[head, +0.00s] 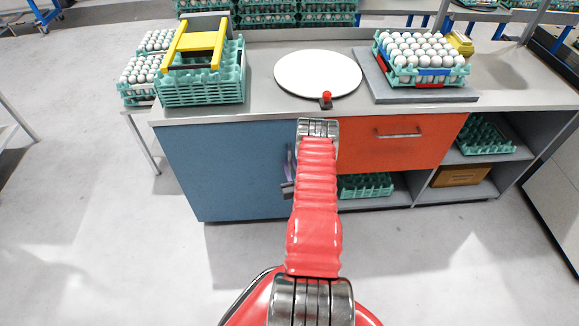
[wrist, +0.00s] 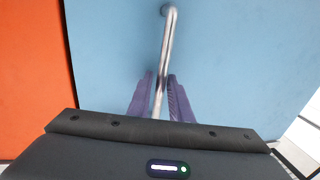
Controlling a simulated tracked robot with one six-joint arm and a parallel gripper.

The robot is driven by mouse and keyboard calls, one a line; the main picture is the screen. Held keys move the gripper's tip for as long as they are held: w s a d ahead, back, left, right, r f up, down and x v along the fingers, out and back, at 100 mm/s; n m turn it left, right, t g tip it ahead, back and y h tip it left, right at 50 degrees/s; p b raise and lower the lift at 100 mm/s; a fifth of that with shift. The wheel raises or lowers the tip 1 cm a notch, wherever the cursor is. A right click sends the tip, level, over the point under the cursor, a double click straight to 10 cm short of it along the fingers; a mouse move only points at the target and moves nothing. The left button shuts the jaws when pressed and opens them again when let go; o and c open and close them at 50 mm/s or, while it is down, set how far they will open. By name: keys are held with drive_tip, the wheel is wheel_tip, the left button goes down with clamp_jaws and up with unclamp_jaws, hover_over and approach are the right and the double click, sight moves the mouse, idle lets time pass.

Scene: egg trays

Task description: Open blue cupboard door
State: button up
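The blue cupboard door (head: 222,170) is at the left of the counter's front and looks closed. In the wrist view the blue door (wrist: 235,50) fills most of the picture. Its metal bar handle (wrist: 168,40) runs down from the top middle, slightly tilted. My gripper (wrist: 160,78) has its two purple fingers on either side of the handle. The fingers are close to the bar, but I cannot tell whether they press on it. In the head view my gripper (head: 289,160) is at the door's right part, partly hidden by my red arm, which also hides the handle.
An orange drawer (head: 400,150) with a metal handle is right of the blue door. Open shelves with green trays (head: 366,186) lie below and beside it. On the counter are stacked green trays (head: 200,90), a white disc (head: 318,72) and a red-knobbed lever (head: 326,98). The floor in front is clear.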

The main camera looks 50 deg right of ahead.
drive_tip(key=shift+c, duration=0.6)
clamp_jaws()
